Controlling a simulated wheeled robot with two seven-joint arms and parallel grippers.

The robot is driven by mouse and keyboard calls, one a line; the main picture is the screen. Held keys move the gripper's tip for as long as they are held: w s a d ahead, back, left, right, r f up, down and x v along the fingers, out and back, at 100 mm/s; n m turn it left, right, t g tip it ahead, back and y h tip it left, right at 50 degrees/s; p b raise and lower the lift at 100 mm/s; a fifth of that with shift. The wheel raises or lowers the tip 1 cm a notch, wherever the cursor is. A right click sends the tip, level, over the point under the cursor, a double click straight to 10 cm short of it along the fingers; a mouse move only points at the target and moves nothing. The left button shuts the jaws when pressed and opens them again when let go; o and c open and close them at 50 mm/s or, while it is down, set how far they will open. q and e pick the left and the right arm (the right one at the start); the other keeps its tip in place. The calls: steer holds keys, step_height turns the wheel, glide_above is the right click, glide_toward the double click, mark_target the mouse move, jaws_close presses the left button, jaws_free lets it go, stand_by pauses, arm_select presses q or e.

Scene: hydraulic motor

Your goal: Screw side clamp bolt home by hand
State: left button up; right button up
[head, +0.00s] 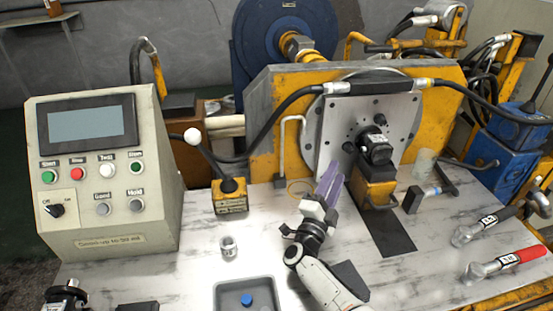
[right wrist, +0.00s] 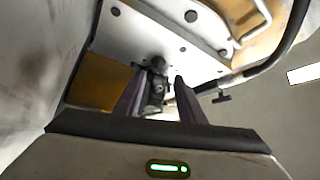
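The black hydraulic motor (head: 376,148) sits on a yellow block (head: 372,188) in front of a grey plate (head: 335,135) with holes. My right gripper (head: 330,183) has purple fingers, just left of the block and motor in the head view. In the right wrist view its two fingers (right wrist: 160,98) stand apart. The dark motor (right wrist: 157,72) shows between and beyond them. I cannot make out the side clamp bolt for certain; the fingers may hide it. My left gripper cannot be made out; only dark parts show at the bottom left.
A control box (head: 105,180) with buttons stands at the left. A grey tray (head: 248,284) holds a blue piece (head: 246,299). A small metal cup (head: 228,246) stands behind it. Two handled tools (head: 505,262) lie at the right. A black hose (head: 285,112) crosses the plate.

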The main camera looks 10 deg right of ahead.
mark_target(349, 151)
arm_select(q)
steer(key=shift+w+d+r+n+t+b, duration=0.1)
steer(key=shift+w+d+n+t+b, duration=0.05)
steer(key=shift+w+d+b, duration=0.4)
steer(key=shift+w+d+r+n+t+b, duration=0.15)
steer(key=shift+w+d+b, duration=0.15)
steer(key=shift+d, duration=0.4)
arm_select(e)
steer(key=shift+m+g+h, duration=0.5)
steer(key=shift+m+h, duration=0.3)
steer(key=x, duration=0.8)
steer(key=shift+d+f, duration=0.1)
steer(key=shift+f, duration=0.05)
steer(key=shift+c, duration=0.5)
jaws_close()
arm_select(q)
steer(key=shift+r, duration=0.15)
